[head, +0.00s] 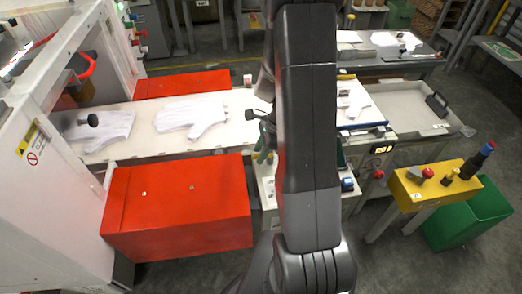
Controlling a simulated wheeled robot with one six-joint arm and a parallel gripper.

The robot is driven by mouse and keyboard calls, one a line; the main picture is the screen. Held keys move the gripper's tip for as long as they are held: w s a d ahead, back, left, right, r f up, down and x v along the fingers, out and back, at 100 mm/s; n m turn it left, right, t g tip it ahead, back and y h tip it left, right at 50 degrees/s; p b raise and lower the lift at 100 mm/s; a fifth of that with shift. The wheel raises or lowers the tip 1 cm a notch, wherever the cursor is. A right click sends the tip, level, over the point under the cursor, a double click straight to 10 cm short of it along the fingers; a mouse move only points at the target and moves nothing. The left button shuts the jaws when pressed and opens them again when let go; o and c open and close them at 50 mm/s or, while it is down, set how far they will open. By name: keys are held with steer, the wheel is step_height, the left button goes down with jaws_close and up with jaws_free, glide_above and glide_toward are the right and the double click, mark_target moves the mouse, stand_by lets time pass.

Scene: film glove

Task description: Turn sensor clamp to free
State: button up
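I cannot pick out the sensor clamp with certainty. A small black knob (251,114) stands at the right end of the white conveyor, just left of my arm. A dark green fitting (264,138) sits just below it, partly hidden by my arm. Another black knob (87,120) stands at the left end of the conveyor, by the white machine. I cannot tell which of these belongs to the clamp or how it is turned. My gripper does not show; my raised arm fills the middle of the head view and hides what lies behind it.
White glove shapes (190,117) lie on the conveyor (143,146). Red housings (180,209) flank it, with a white machine (60,190) at left. At right are a yellow control box (434,184) with a red button, a green bin (468,215) and a grey tray table (407,109).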

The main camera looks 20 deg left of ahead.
jaws_close()
steer(key=n, duration=0.2)
steer(key=n+g+h, duration=0.1)
steer(key=shift+s+d+n, duration=0.3)
steer(key=shift+s+n, duration=0.1)
steer(key=n, duration=0.2)
steer(key=d+n+h, duration=0.1)
steer(key=shift+s+n+g, duration=0.25)
steer(key=shift+n+g, duration=0.05)
steer(key=shift+g, duration=0.1)
steer(key=n+h, duration=0.1)
steer(key=n, duration=0.1)
steer(key=d+n+h, duration=0.1)
steer(key=n, duration=0.2)
steer(key=shift+d+n+b, duration=0.2)
steer(key=shift+n+b, duration=0.1)
steer(key=shift+b, duration=0.1)
steer(key=shift+w+d+n+h+b, duration=0.1)
steer(key=shift+d+n+h, duration=0.2)
steer(key=shift+n, duration=0.55)
steer(key=shift+d+n+h+b, duration=0.15)
steer(key=shift+n+h, duration=0.3)
steer(key=shift+n, duration=0.35)
steer(key=shift+w+d+n+h+b, duration=0.1)
steer(key=shift+d+n+h, duration=0.2)
steer(key=shift+n, duration=0.55)
steer(key=shift+a+r+t, duration=0.1)
steer(key=shift+t, duration=0.2)
